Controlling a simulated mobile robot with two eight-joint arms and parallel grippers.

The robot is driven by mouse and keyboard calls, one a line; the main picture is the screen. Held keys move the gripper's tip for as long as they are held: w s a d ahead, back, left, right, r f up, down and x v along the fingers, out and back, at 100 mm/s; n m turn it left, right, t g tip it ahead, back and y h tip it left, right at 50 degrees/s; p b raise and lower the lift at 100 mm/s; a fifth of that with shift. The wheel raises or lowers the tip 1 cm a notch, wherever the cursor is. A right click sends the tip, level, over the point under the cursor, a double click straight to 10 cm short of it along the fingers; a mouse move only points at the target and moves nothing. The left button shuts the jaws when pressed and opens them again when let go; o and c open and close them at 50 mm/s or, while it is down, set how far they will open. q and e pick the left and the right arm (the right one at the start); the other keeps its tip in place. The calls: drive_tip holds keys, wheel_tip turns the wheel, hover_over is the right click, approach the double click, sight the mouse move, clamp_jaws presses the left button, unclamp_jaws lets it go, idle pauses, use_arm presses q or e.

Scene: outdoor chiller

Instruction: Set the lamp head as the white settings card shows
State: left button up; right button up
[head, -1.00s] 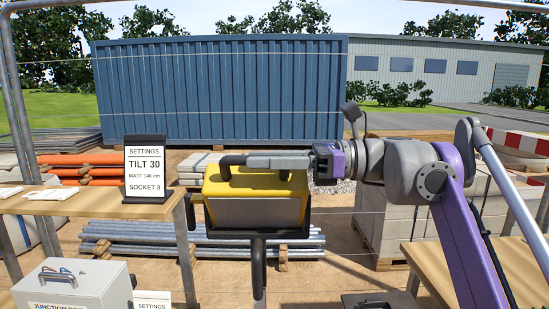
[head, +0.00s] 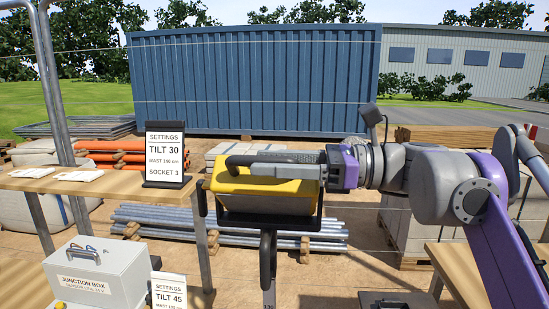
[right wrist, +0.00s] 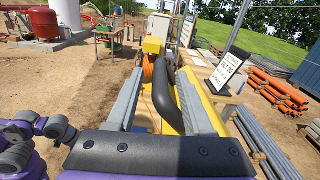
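The yellow lamp head (head: 265,190) sits on a dark bracket on its mast (head: 268,262), its pale front face angled toward me. My right gripper (head: 262,160) is at the top of the lamp. In the right wrist view its fingers (right wrist: 158,100) are spread on either side of the lamp's black handle (right wrist: 168,92), with a gap at the left finger. I cannot tell if the right finger touches it. A white settings card (head: 165,153) in a black stand reads TILT 30, SOCKET 3. My left gripper is out of view.
A wooden bench (head: 75,184) holds the TILT 30 card and white papers. Pipes, blocks and a blue container (head: 255,85) lie behind the lamp. Another wooden surface (head: 480,275) is at the lower right.

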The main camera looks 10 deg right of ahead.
drive_tip(key=shift+o, duration=0.4)
drive_tip(key=shift+s+f, duration=0.15)
drive_tip(key=shift+s, duration=0.05)
drive_tip(key=shift+w, duration=0.1)
drive_tip(key=shift+w, duration=0.1)
drive_tip(key=shift+d, duration=0.2)
drive_tip(key=v, duration=1)
drive_tip(key=shift+d, duration=0.2)
